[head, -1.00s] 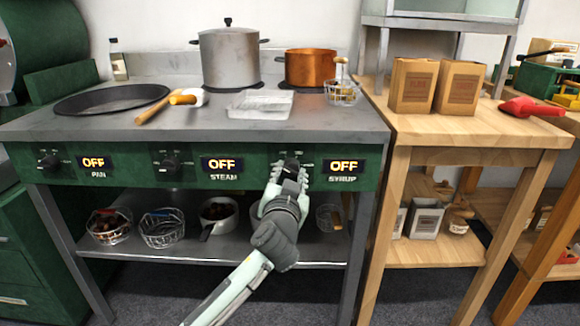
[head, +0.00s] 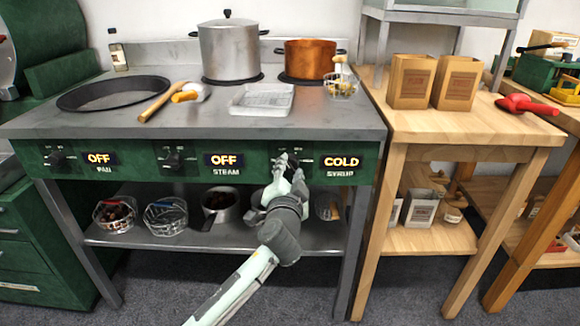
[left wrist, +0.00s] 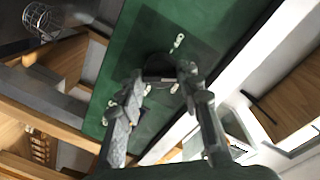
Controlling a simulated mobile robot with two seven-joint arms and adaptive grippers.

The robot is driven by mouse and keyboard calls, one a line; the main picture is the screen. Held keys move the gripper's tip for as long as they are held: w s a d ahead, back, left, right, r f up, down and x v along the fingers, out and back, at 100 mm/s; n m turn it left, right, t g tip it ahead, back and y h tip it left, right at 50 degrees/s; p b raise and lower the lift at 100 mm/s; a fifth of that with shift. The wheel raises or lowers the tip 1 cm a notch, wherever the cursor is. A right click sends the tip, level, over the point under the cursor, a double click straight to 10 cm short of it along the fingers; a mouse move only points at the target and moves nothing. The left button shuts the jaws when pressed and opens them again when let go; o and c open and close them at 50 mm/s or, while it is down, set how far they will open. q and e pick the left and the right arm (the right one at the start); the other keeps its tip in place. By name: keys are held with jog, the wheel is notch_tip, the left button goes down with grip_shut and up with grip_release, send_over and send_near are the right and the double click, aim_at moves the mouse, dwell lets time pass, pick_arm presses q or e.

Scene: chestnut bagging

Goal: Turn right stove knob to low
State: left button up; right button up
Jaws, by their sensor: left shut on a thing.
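The right stove knob (head: 283,158) is a dark dial on the green front panel, left of the lit SYRUP display (head: 342,162), which reads COLD. My left gripper (head: 287,170) is at this knob and partly covers it. In the left wrist view the two fingers (left wrist: 162,82) stand on either side of the dark round knob (left wrist: 159,66), shut on it. The PAN display (head: 99,159) and STEAM display (head: 222,160) both read OFF. My right gripper is not in view.
A steel pot (head: 229,52) and a copper pot (head: 309,60) stand on the stove top, with a wide black pan (head: 112,93) at left. Baskets and pots sit on the shelf below. A wooden table (head: 440,125) with two paper bags stands right of the stove.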

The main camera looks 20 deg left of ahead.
pick_arm(q)
jog(key=shift+a+r, duration=0.1)
jog(key=shift+a, duration=0.05)
jog(key=o, duration=1.1)
jog(key=shift+o, duration=0.2)
jog(key=shift+s, duration=0.25)
jog(key=f+v, duration=0.1)
jog(key=v, duration=1)
jog(key=shift+s+r, duration=0.25)
jog(key=shift+r, duration=0.15)
